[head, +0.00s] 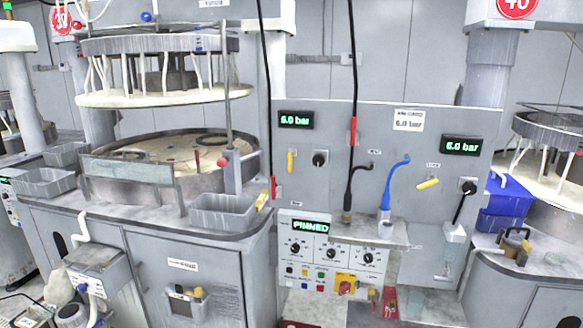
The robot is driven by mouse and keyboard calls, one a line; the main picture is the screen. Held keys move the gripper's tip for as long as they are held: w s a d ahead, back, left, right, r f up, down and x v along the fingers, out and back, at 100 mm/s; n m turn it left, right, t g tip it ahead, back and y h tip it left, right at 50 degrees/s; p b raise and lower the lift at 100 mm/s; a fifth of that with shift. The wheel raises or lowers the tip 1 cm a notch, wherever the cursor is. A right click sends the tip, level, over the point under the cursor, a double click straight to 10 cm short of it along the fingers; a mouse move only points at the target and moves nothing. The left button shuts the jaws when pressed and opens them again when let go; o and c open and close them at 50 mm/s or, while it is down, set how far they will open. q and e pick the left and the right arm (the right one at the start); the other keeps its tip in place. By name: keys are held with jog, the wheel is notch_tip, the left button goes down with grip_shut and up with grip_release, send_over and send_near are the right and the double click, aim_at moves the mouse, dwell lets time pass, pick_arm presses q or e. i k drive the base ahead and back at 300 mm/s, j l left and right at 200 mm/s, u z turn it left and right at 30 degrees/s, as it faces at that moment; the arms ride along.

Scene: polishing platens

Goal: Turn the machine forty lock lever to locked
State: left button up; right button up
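A red round sign reading 40 (516,4) is at the top right, above the machine forty column. On the grey panel (385,135), a yellow lever (428,183) on the right side lies nearly level, its right end slightly raised. A small label above it is too small to read surely. A second yellow lever (290,160) on the panel's left side stands upright. I cannot tell for sure which one is the lock lever. A green display (311,227) below the panel reads PINNED. Neither of my grippers is in view.
Two pressure displays read 6.0 bar, left (296,119) and right (461,145). A blue hose (393,180) and a black hose (350,190) stand between the levers. A black-knobbed handle (465,200) is right of the right lever. A blue bin (507,200) stands farther right.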

aim_at(432, 181)
jog(key=i+l+z, duration=0.1)
jog(key=i+z, duration=0.4)
jog(key=i+j+z, duration=0.1)
jog(key=i+z, duration=0.35)
jog(key=i, duration=0.1)
